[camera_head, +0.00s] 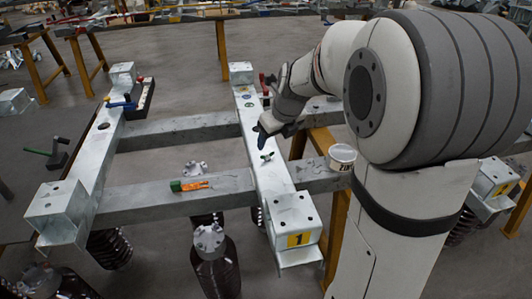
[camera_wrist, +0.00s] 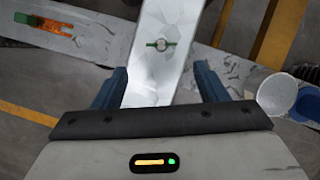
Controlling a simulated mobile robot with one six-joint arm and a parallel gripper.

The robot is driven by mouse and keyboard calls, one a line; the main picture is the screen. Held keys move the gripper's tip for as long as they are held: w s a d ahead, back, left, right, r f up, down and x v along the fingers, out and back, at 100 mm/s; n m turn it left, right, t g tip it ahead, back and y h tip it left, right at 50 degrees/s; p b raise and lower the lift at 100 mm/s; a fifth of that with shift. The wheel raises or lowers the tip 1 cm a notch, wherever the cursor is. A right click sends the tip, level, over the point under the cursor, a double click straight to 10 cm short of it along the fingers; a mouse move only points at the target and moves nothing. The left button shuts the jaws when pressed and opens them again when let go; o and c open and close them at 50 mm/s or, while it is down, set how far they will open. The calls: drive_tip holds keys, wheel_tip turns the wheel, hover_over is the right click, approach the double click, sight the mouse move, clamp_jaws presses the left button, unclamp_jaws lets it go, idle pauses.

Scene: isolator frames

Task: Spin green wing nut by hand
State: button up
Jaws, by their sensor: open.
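The green wing nut (camera_wrist: 158,45) sits on the top face of a pale galvanized steel beam (camera_wrist: 172,15) in the wrist view. In the head view the wing nut (camera_head: 267,156) is small and dark green on the right-hand beam (camera_head: 262,172). My gripper (camera_wrist: 160,85) is open, with one blue finger on each side of the beam as seen in the wrist view. The wing nut lies beyond the fingertips, near the middle between them, and nothing is held. In the head view my gripper (camera_head: 268,130) is just behind the wing nut, and its fingers are partly hidden.
A white bucket (camera_head: 342,157) stands right of the beam on a crossbar; the wrist view shows it beside a blue container (camera_wrist: 306,104). A green and orange tool (camera_head: 188,185) lies on the left crossbar. A box end marked "1" (camera_head: 295,220) rises at the beam's near end.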

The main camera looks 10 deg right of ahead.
sight(268, 154)
drive_tip(key=shift+w+f+m, duration=0.3)
drive_tip(key=shift+w+f, duration=0.1)
drive_tip(key=shift+f, duration=0.3)
drive_tip(key=b+x, duration=0.2)
drive_tip(key=x, duration=0.4)
drive_tip(key=shift+w+a+f, duration=0.1)
drive_tip(key=shift+w+f, duration=0.1)
drive_tip(key=shift+f, duration=0.1)
drive_tip(key=shift+c, duration=0.3)
drive_tip(key=c, duration=0.9)
